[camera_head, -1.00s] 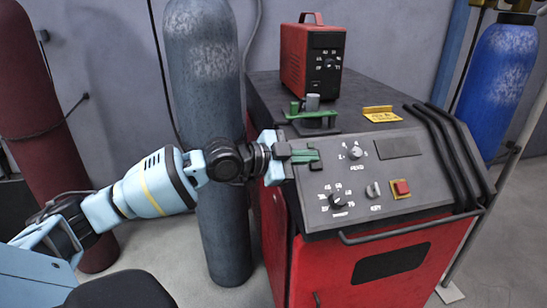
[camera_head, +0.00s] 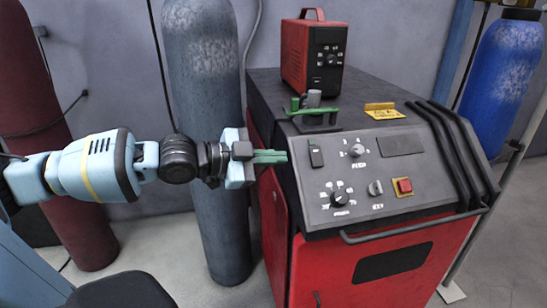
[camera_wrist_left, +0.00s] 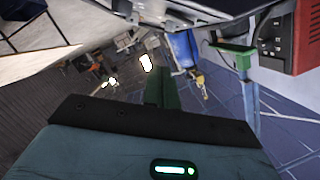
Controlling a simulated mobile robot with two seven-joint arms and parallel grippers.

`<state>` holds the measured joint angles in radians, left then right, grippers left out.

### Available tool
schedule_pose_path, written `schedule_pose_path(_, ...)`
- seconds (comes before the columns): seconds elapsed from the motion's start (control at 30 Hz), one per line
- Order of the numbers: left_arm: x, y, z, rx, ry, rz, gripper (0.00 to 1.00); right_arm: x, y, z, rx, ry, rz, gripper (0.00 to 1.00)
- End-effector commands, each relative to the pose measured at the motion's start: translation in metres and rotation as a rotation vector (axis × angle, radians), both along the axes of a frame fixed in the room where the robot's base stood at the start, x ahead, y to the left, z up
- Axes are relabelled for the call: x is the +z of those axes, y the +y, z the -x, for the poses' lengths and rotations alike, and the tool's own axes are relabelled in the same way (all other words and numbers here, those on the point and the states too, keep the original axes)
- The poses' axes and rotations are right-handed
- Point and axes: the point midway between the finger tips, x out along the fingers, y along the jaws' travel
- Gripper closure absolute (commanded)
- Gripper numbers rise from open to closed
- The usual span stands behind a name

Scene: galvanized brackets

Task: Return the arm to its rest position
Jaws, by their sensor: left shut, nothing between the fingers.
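My left gripper (camera_head: 270,157) is shut and empty, its green fingers pointing right at the left edge of the red machine's (camera_head: 380,268) sloped grey control panel (camera_head: 325,210). A small gap seems to lie between the fingertips and the black switch (camera_head: 316,153) on the panel, though the exact depth is hard to tell. In the left wrist view the green fingers (camera_wrist_left: 162,92) show together, with nothing held. My left arm stretches in from the left. My right gripper is not seen.
A grey gas cylinder (camera_head: 205,90) stands just behind my left wrist. A dark red cylinder (camera_head: 50,150) stands at left and a blue one (camera_head: 500,80) at right. A red box unit (camera_head: 312,58) and a green clamp-like part (camera_head: 314,112) sit on the machine top.

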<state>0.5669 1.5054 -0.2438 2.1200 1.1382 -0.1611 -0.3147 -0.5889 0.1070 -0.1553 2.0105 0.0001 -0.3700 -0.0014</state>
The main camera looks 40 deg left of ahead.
Motion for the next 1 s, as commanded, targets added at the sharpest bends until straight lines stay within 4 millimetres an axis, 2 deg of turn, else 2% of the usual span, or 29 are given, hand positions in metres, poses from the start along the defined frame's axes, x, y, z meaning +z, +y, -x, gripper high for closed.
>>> schedule_pose_path(0.53,0.000,0.000,0.000,0.000,0.000,0.001,1.00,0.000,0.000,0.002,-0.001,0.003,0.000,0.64)
schedule_pose_path(0.63,-0.010,-0.002,0.001,0.000,0.014,0.014,1.00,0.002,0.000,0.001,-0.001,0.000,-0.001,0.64)
schedule_pose_path(0.77,-0.047,-0.010,0.006,0.006,0.060,0.059,1.00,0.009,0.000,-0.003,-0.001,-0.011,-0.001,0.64)
schedule_pose_path(0.87,-0.092,-0.020,0.017,0.024,0.118,0.111,1.00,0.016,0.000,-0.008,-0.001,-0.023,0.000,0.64)
schedule_pose_path(1.0,-0.156,-0.036,0.042,0.070,0.205,0.180,1.00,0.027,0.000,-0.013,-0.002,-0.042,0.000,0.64)
